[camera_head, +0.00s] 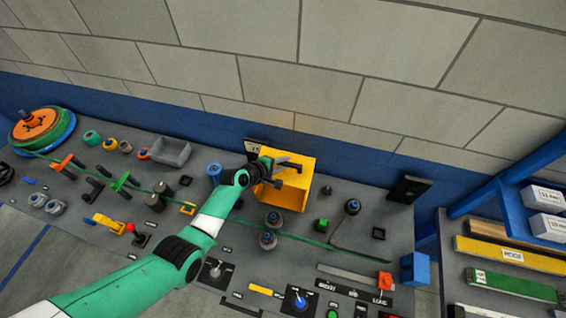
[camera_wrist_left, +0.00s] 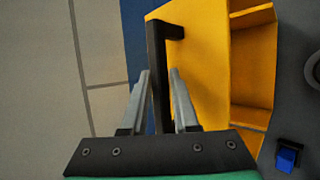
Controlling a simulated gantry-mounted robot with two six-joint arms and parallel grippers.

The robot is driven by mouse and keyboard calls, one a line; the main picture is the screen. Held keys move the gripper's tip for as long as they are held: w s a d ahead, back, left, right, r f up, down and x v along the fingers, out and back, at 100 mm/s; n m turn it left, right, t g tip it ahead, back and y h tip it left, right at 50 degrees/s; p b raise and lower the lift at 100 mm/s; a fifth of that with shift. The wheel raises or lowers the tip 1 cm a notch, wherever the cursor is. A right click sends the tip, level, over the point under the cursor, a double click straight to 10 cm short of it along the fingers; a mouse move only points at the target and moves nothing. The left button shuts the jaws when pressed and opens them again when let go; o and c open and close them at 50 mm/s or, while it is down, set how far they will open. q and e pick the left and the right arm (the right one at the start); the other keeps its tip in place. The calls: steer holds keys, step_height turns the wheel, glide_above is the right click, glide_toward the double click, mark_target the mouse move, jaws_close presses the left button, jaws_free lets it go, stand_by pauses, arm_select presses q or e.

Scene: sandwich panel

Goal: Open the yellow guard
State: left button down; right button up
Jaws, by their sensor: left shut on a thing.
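The yellow guard (camera_head: 297,190) is a box-like cover at the back middle of the panel, near the wall. It fills the upper right of the left wrist view (camera_wrist_left: 195,75), where its hollow inner side shows. A black handle (camera_wrist_left: 158,60) stands out from the guard. My left gripper (camera_head: 278,161) reaches the guard from the left. In the left wrist view its two grey fingers (camera_wrist_left: 160,85) are on either side of the handle bar, shut on it. My arm hides part of the guard's left side in the head view. My right gripper is in neither view.
A blue knob (camera_head: 214,171) is close to the left of my wrist. Dark knobs (camera_head: 268,240) stand in front of the guard. A grey bin (camera_head: 171,152) lies to the left, a shelf with boxes (camera_head: 545,197) to the right. The brick wall is close behind.

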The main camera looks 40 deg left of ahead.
arm_select(q)
steer(key=shift+w+a, duration=0.1)
steer(key=shift+w, duration=0.1)
steer(key=c, duration=0.8)
jaws_free()
steer(key=shift+f, duration=0.1)
steer(key=shift+s, duration=0.15)
steer(key=p+v, duration=0.4)
steer(key=v, duration=0.7)
steer(key=shift+r, duration=0.25)
steer(key=shift+s, duration=0.1)
